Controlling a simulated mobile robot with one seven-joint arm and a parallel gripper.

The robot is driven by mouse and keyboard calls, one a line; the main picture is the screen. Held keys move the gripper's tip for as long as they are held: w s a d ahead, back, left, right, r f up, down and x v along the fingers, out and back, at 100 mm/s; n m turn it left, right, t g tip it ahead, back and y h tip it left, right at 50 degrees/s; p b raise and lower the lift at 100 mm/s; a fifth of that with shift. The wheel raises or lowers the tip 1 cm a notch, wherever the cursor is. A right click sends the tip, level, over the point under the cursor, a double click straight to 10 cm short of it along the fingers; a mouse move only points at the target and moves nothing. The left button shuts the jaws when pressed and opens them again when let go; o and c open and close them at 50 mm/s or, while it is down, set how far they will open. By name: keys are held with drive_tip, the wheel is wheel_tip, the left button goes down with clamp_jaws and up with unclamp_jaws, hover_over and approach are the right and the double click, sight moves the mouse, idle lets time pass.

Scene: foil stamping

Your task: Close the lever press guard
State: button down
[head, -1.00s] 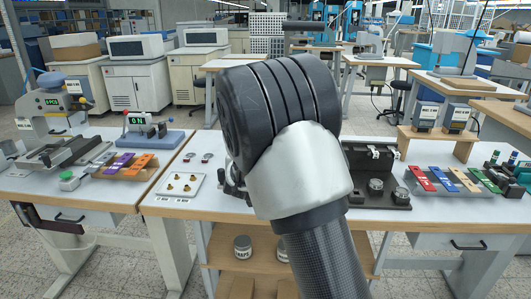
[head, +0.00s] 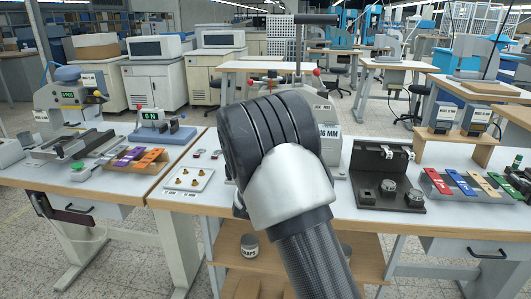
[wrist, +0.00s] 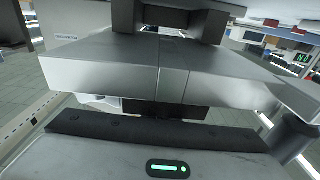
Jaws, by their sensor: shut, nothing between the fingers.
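The lever press stands on the middle bench, mostly hidden behind my raised arm in the head view. Its grey body (head: 337,158) shows to the right of my arm, below a "36 MM" sign (head: 329,132). A dark bar on an upright (head: 298,45) and red knobs (head: 316,72) show above my arm. I cannot make out the guard or its angle. My gripper (wrist: 173,52) shows in the wrist view, its grey jaws together and empty. The head view hides it behind my arm, so I cannot tell whether it touches the press.
A white tray with brass pieces (head: 202,183) lies left of the press. A black fixture (head: 366,160) and a rack of coloured strips (head: 433,186) stand to the right. Another press (head: 58,118) and a counter (head: 152,121) are on the left bench.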

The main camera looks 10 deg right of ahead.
drive_tip(key=p+v, duration=0.2)
drive_tip(key=v, duration=1.5)
drive_tip(key=s+r+n+g+y, duration=0.2)
drive_tip(key=s+r+g+y, duration=0.5)
drive_tip(key=s, duration=0.1)
drive_tip(key=s+d+n+g+h, duration=0.1)
drive_tip(key=s+d+g, duration=0.25)
drive_tip(key=s, duration=0.75)
drive_tip(key=s+d+g+h, duration=0.15)
drive_tip(key=s+d, duration=0.35)
drive_tip(key=s, duration=0.6)
wheel_tip(320, 180, up, 26)
drive_tip(key=p, duration=2.6)
drive_tip(key=shift+r+g+y, duration=0.25)
drive_tip(key=shift+g+y, duration=0.05)
drive_tip(key=shift+y, duration=0.05)
drive_tip(key=shift+w, duration=0.15)
